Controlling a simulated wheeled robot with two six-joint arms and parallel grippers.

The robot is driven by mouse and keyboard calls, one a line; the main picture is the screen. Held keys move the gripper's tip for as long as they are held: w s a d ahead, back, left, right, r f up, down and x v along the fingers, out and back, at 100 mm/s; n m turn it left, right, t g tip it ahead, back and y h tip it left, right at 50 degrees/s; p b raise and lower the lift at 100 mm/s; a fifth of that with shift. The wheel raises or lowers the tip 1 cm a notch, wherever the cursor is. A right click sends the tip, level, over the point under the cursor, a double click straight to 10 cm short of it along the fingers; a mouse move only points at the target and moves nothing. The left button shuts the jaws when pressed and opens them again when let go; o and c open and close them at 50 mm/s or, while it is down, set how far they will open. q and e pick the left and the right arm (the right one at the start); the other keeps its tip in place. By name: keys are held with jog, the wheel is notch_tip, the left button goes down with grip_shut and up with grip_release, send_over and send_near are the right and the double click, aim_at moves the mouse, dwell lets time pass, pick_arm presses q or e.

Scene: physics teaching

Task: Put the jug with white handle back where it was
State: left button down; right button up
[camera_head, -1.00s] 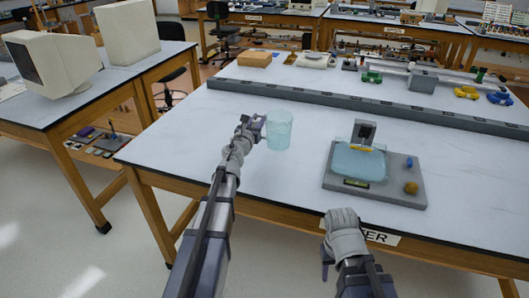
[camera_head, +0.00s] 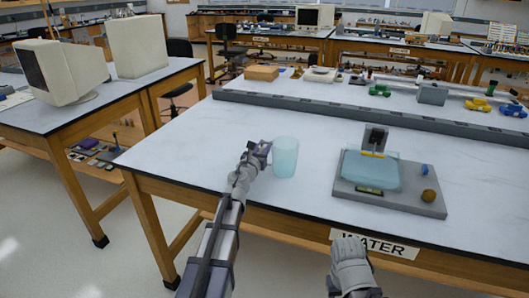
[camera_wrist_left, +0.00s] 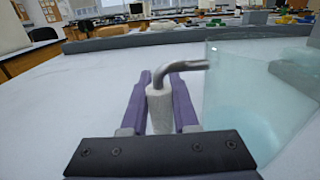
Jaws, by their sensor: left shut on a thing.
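The jug (camera_head: 285,158) is a translucent pale blue vessel, upright at the left front part of the lab table (camera_head: 235,135). Its clear wall fills the right side of the left wrist view (camera_wrist_left: 255,95). My left gripper (camera_head: 257,150) is shut on its white handle (camera_wrist_left: 160,110), with a purple finger on each side and a bent grey metal bar at the top. I cannot tell whether the jug's base touches the table. My right gripper (camera_head: 350,262) is at the table's front edge, away from the jug; its fingers are not clear.
A long grey rail (camera_head: 345,113) crosses the table behind. Clear tabletop lies around the jug. A WATER label (camera_head: 375,246) is on the front edge.

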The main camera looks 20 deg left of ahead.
pick_arm(q)
jog(key=shift+r, duration=0.1)
jog(key=shift+f, duration=0.25)
jog(key=c, duration=0.7)
grip_release()
jog(key=shift+r, duration=0.1)
jog(key=shift+r, duration=0.1)
jog(key=shift+r, duration=0.15)
jog(key=s, duration=1.2)
jog(key=shift+a, duration=0.15)
